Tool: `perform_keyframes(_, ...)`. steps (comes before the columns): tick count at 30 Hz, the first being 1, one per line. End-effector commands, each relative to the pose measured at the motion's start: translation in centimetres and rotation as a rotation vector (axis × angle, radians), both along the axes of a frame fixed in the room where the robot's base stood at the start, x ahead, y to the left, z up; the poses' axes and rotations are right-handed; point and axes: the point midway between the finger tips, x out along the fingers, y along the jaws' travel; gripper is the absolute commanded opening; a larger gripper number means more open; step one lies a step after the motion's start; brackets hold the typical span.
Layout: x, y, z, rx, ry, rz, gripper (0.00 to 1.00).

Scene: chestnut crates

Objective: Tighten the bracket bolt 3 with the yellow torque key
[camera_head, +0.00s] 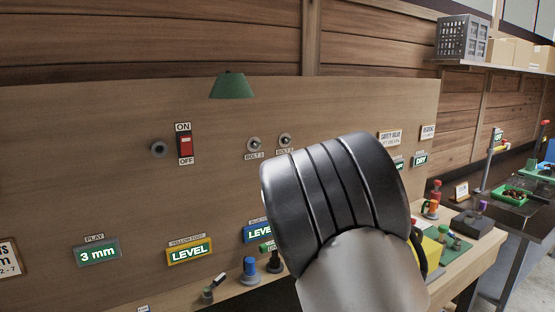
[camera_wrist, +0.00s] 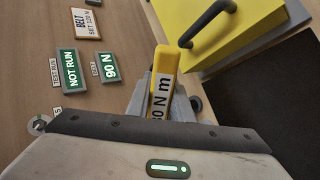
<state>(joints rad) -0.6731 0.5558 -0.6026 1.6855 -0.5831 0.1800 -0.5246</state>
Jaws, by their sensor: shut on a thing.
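In the wrist view my gripper (camera_wrist: 163,98) is shut on the yellow torque key (camera_wrist: 165,60), which carries a white label ending in "0 N m". The key's far end and working tip cannot be made out. In the head view my own arm hides the gripper and key. Two bolts show on the upright wooden board there: one (camera_head: 254,144) labelled as a bolt and another (camera_head: 285,140) to its right. I cannot make out bolt 3; the arm covers the board right of these. A round metal fitting (camera_wrist: 39,124) shows at the wrist view's left; I cannot tell which.
A yellow case (camera_wrist: 225,35) with a black handle (camera_wrist: 207,20) is close to the key. Green displays read "NOT RUN" (camera_wrist: 69,71) and "90 N" (camera_wrist: 108,67). A red switch (camera_head: 185,144), a green lamp shade (camera_head: 232,86) and a blue knob (camera_head: 249,265) are left of my arm.

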Motion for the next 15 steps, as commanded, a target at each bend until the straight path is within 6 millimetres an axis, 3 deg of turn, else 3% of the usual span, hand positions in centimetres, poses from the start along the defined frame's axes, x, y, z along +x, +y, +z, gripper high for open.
perform_keyframes(15, 3.0, 3.0, 5.0, -0.012, -0.228, 0.294, 0.0)
